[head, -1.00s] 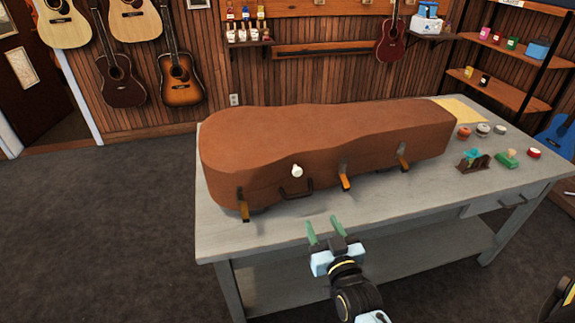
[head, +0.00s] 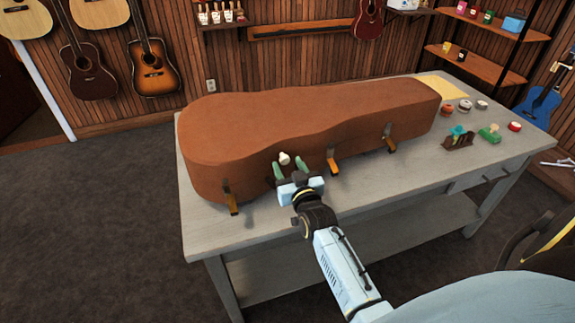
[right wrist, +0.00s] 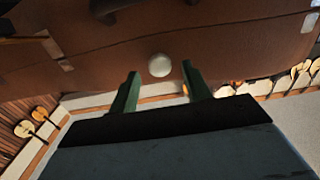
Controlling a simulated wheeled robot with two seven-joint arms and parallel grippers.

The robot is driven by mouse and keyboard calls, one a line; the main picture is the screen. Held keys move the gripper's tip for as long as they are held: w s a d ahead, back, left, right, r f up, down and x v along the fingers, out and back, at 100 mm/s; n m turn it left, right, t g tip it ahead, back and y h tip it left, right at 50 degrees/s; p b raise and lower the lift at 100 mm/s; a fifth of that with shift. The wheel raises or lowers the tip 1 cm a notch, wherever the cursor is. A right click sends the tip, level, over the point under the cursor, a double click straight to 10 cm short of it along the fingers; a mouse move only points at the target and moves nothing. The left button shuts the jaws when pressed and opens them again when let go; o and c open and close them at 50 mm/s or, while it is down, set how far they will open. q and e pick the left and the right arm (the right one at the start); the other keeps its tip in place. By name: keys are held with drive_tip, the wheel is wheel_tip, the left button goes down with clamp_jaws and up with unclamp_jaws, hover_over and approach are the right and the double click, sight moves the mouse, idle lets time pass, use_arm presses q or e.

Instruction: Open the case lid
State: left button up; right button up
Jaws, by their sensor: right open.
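The brown guitar-shaped case (head: 300,125) lies on the grey workbench with its lid shut. A white round knob (head: 285,158) sticks out of its front side; it also shows in the right wrist view (right wrist: 159,65). Several orange-brown latches hang open along the front, such as the left latch (head: 231,203), the middle latch (head: 333,167) and the right latch (head: 389,144). My right gripper (head: 292,170) is open, its green fingers just short of the knob, which lies between and beyond the fingertips in the right wrist view (right wrist: 160,80). The case handle is mostly hidden behind the gripper. My left gripper is not in view.
The workbench (head: 230,238) has bare room in front of the case. Small jars, a green-handled stamp (head: 489,133) and a dark rack (head: 459,139) stand at its right end, near a yellow sheet (head: 440,88). Guitars hang on the back wall.

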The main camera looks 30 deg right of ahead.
drive_tip(key=shift+w+d, duration=0.15)
drive_tip(key=shift+w, duration=0.5)
clamp_jaws()
